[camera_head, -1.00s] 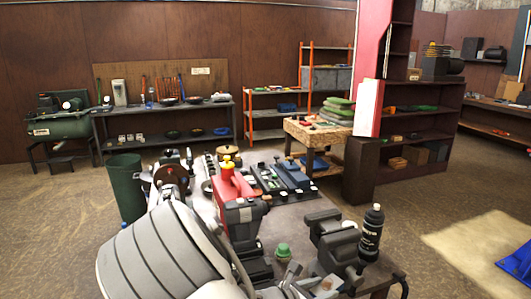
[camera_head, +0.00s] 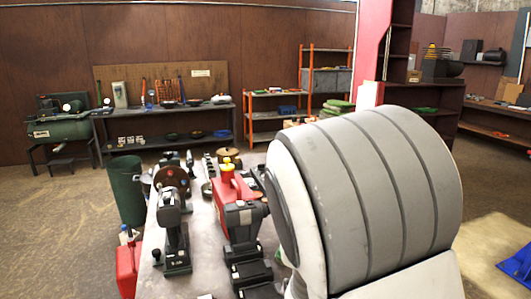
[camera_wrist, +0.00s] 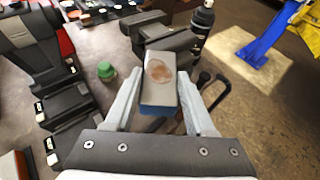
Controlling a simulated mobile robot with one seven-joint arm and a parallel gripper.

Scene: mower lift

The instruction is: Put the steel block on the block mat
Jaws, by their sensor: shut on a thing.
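The steel block (camera_wrist: 160,72) is grey with a brownish patch on its top face and a blue lower edge. It sits between the two fingers of my gripper (camera_wrist: 159,84) in the wrist view, with both fingers closed against its sides. It is held above the bench, close to a dark vise (camera_wrist: 165,38). I cannot pick out the block mat in either view. In the head view my arm hides the gripper, the block and the right part of the bench.
A green-capped item (camera_wrist: 106,71) stands left of the block, and a black bottle (camera_wrist: 203,18) stands beyond it at right. Black battery-like tools (camera_wrist: 68,106) line the left. The red-and-black tool (camera_head: 238,205) and a drill (camera_head: 174,225) stand on the bench (camera_head: 205,235).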

